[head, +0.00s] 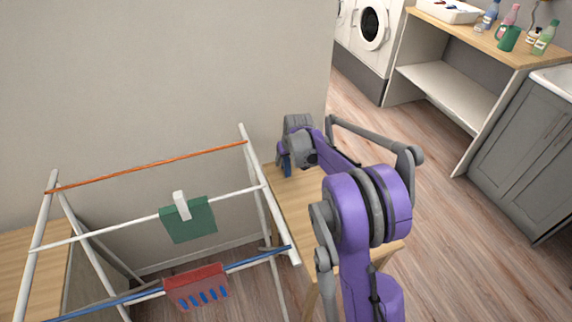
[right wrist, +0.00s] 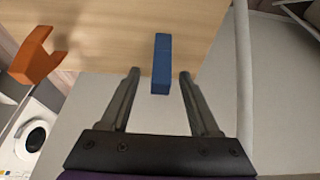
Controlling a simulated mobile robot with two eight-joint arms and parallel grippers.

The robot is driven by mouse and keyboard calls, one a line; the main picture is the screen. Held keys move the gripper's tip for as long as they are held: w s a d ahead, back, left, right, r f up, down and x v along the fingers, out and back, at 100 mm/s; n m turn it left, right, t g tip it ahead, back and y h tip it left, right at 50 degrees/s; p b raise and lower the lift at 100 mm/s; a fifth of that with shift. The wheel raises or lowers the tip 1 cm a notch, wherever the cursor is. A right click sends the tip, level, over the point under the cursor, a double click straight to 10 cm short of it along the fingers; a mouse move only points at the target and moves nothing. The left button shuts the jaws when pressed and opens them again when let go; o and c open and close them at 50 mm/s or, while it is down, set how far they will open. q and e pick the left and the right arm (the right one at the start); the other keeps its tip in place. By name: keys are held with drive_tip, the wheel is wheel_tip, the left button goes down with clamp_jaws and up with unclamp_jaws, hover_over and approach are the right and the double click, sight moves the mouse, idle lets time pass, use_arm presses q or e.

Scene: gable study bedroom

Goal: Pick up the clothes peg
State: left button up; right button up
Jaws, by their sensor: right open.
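A narrow blue piece, which looks like the clothes peg (right wrist: 161,62), shows in the right wrist view over the wooden tabletop. It lies between the lines of my right gripper's two fingers, its near end roughly level with their tips. My right gripper (right wrist: 160,74) is open, with a clear gap on each side of the blue piece; I see no contact. In the head view the gripper is over the small wooden table (head: 293,203), mostly hidden by its own wrist, with a bit of blue below it. My left gripper is not in view.
A drying rack (head: 110,231) stands left of the table, with a green cloth (head: 190,226) under a white clip (head: 181,205) and a red cloth (head: 197,283). An orange notched object (right wrist: 36,60) shows at left in the wrist view. Floor at right is clear.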

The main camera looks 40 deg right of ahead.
sight(285, 162)
drive_tip(key=x, duration=0.3)
drive_tip(key=shift+w, duration=0.15)
clamp_jaws()
